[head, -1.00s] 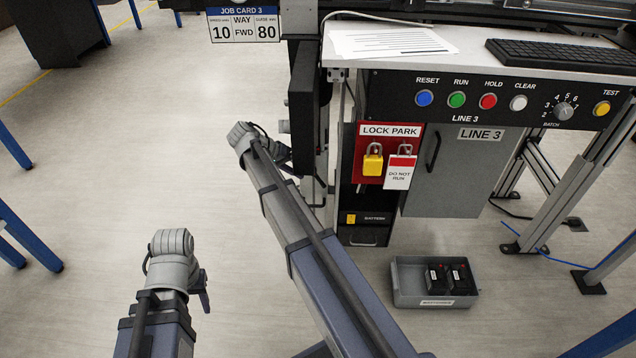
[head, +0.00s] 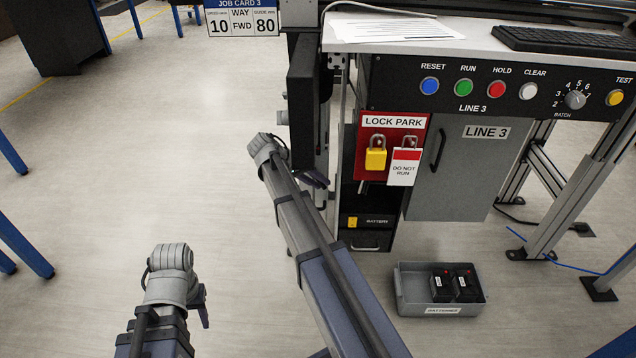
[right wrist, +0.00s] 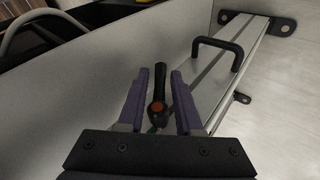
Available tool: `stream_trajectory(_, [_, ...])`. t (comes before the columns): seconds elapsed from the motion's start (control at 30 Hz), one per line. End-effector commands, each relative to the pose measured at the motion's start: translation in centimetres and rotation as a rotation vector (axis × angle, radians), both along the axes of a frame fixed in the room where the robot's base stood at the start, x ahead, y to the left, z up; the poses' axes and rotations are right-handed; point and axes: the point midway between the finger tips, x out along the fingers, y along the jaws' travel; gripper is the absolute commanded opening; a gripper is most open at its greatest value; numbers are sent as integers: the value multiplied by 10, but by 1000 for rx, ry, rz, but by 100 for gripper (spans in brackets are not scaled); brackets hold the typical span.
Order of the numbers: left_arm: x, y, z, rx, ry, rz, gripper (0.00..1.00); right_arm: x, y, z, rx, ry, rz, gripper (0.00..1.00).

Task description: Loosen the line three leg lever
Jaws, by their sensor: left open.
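The leg lever, a black handle with an orange-red hub (right wrist: 157,107), shows in the right wrist view beside a pale metal leg. My right gripper (right wrist: 160,98) has its two purple fingers apart, one on each side of the lever, with visible gaps. I cannot tell how deep the lever sits between them. In the head view my right gripper (head: 316,180) is partly hidden, close to the frame of the line 3 stand; the lever cannot be made out there. My left gripper (head: 204,306) is open at the lower left, over the floor, apart from everything.
A black handle (right wrist: 222,48) stands on the metal rail near the lever. The line 3 cabinet (head: 460,170), the lock park board (head: 372,180) with padlock and tag, and a grey battery bin (head: 412,305) are to the right.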

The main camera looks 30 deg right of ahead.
Motion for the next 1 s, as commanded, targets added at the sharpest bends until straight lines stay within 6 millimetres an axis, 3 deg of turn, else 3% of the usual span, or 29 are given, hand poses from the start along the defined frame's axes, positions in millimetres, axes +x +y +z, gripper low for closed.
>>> stream_trajectory(0.03, [0, 0, 0, 0, 0, 0, 48, 0, 0, 0, 0, 0, 0, 27])
stream_trajectory(0.3, [0, 0, 0, 0, 0, 0, 48, 0, 0, 0, 0, 0, 0, 0])
stream_trajectory(1.0, [0, 0, -5, 0, 0, 0, 48, 0, -1, 0, -33, 17, 0, 0])
